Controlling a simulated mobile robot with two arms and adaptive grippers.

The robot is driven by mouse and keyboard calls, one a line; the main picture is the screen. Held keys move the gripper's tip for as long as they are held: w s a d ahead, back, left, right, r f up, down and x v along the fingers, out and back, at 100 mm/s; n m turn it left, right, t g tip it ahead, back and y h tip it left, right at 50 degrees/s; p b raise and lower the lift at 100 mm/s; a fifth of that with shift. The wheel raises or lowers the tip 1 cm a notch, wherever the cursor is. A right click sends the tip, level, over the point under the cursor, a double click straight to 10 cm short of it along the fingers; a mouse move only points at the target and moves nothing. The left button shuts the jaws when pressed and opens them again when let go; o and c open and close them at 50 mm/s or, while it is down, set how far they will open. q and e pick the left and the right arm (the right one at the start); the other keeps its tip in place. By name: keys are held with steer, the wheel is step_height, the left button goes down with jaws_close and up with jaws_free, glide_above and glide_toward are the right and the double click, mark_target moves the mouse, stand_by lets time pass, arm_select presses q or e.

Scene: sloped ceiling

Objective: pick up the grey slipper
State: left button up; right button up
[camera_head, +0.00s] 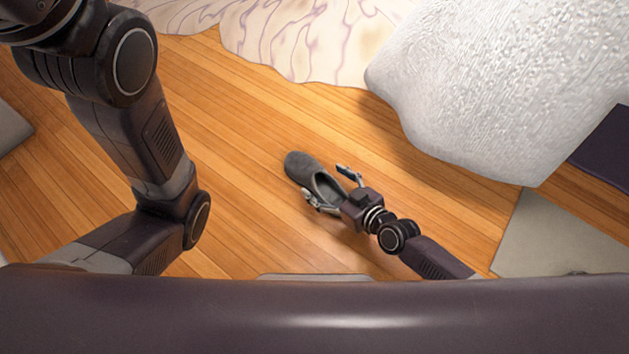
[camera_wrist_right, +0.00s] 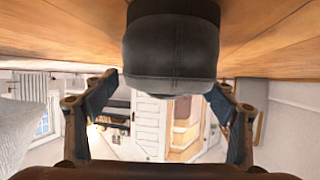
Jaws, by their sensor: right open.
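The grey slipper (camera_head: 302,167) lies on the wooden floor near the middle of the head view, its closed toe to the upper left and its opening toward my right gripper (camera_head: 329,185). The right gripper is open, with one finger on each side of the slipper's heel end. In the right wrist view the dark slipper (camera_wrist_right: 172,45) shows at the top centre, between the spread fingers of the gripper (camera_wrist_right: 163,88). I cannot tell whether either finger touches it. My left arm crosses the left of the head view; its gripper is out of view.
A white textured piece (camera_head: 500,80) stands at the upper right, beside a pale patterned rug or cloth (camera_head: 300,40). A grey flat mat or panel (camera_head: 560,240) lies at the right. Bare wooden floor (camera_head: 230,110) surrounds the slipper.

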mark_target(317, 179)
steer(key=b+x, duration=0.1)
steer(key=x, duration=0.1)
steer(key=b+x, duration=0.1)
steer(key=shift+a+f, duration=0.3)
steer(key=shift+f, duration=0.15)
steer(key=shift+w+a, duration=0.2)
steer(key=shift+w, duration=0.15)
steer(key=shift+c, duration=0.5)
steer(key=c, duration=1.2)
steer(key=shift+c, duration=0.2)
steer(key=shift+r, duration=0.2)
